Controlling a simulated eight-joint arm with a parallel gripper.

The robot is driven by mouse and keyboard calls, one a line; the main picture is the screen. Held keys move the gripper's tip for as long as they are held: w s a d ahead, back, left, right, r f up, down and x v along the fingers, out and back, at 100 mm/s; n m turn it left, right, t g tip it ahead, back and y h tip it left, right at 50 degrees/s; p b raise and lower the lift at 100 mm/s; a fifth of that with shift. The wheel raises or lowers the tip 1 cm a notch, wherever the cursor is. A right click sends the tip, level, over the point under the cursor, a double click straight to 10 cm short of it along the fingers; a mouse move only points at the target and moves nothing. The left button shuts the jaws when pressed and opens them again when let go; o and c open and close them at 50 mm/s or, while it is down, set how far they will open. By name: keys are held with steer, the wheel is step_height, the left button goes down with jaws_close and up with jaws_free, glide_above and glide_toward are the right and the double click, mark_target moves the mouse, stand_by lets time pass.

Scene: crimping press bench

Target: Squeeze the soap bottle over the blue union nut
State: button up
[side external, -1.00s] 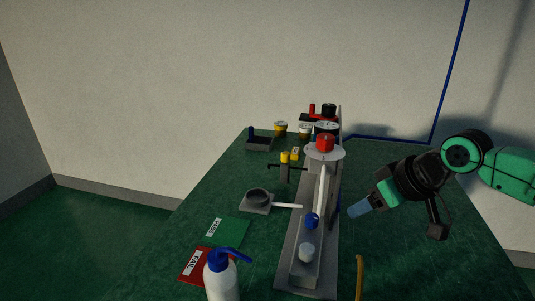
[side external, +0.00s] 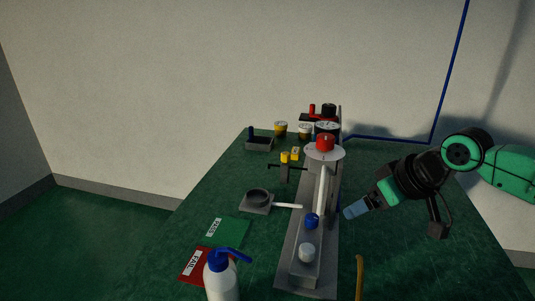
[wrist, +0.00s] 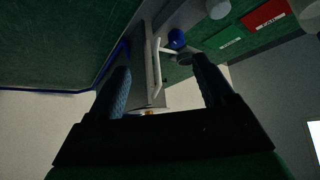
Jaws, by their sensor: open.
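The soap bottle (side external: 222,282) is white with a blue cap and bent blue spout. It stands upright at the near edge of the bench in the side view, its base cut off by the frame. The blue union nut (side external: 312,221) sits on the long grey fixture; a blue piece that looks like it shows in the wrist view (wrist: 177,38). My gripper (side external: 353,211) is open and empty, just right of the fixture and the nut, apart from both. Its two blue fingers (wrist: 161,68) spread apart in the wrist view. The bottle is well to its left and nearer the camera.
A white knob (side external: 306,252) is on the fixture's near end. A red-topped post (side external: 325,143) rises at its far end. Green (side external: 228,231) and red (side external: 194,265) cards lie beside the bottle.

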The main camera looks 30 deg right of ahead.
step_height(320, 180, up, 5)
steer(key=m+g+y, duration=0.3)
steer(key=m+y, duration=0.4)
steer(key=m, duration=1.6)
glide_toward(226, 251)
steer(key=w+a, duration=0.2)
steer(key=w, duration=0.1)
steer(key=shift+m+y, duration=0.4)
steer(key=shift+m, duration=0.1)
steer(key=f, duration=0.2)
steer(key=a+f, duration=0.1)
steer(key=f, duration=0.2)
steer(key=shift+f, duration=0.45)
steer(key=shift+x, duration=2.75)
jaws_close()
